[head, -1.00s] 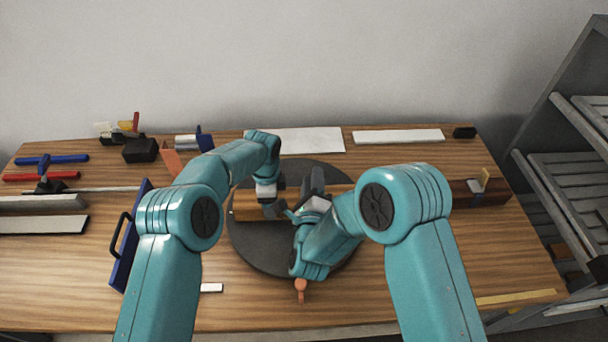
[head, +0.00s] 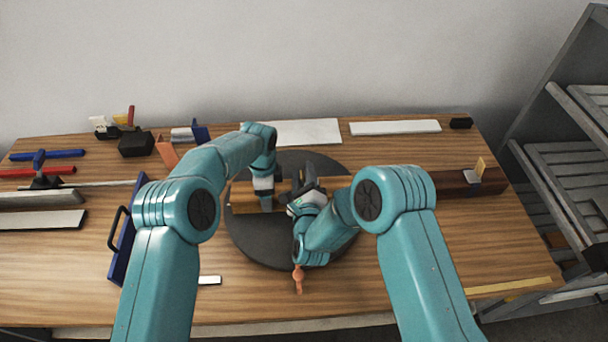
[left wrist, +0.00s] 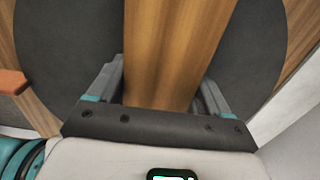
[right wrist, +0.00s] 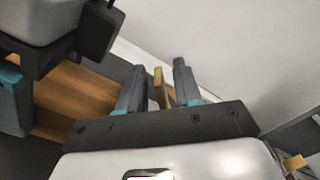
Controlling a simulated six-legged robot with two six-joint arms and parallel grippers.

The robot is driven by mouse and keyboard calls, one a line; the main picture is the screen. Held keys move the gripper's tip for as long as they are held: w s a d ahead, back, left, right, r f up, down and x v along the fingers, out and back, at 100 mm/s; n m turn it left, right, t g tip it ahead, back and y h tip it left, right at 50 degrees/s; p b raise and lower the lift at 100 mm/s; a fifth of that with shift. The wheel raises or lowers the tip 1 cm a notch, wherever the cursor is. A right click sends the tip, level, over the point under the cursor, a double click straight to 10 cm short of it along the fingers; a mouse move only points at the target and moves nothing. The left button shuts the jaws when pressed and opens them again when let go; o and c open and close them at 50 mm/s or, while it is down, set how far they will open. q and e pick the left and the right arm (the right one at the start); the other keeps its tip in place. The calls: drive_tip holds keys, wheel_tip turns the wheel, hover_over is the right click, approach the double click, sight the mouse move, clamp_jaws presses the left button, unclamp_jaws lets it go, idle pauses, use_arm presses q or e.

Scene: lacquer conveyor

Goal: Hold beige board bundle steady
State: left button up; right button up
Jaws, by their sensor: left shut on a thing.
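The beige board bundle (head: 243,198) looks like a long wooden bar lying across the dark round turntable (head: 262,240). Its middle is partly hidden by my grippers. My left gripper (head: 266,203) is over its left part, with one finger on each side. In the left wrist view the bundle (left wrist: 178,40) runs between the fingers, shut on it. My right gripper (head: 308,185) is close by on the right, above the turntable. In the right wrist view its fingers (right wrist: 157,85) stand apart with a thin yellowish strip (right wrist: 160,90) between them; a gap shows beside the strip.
White strips (head: 395,127) lie at the back. A grey slatted rack (head: 570,170) is beyond the right edge.

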clamp_jaws()
drive_tip(key=shift+a+f+n, duration=0.2)
drive_tip(key=shift+f+n, duration=0.05)
drive_tip(key=shift+n, duration=0.45)
drive_tip(key=shift+a+f+n, duration=0.2)
drive_tip(key=shift+n, duration=0.5)
unclamp_jaws()
drive_tip(key=s, duration=0.7)
drive_tip(key=shift+s, duration=0.25)
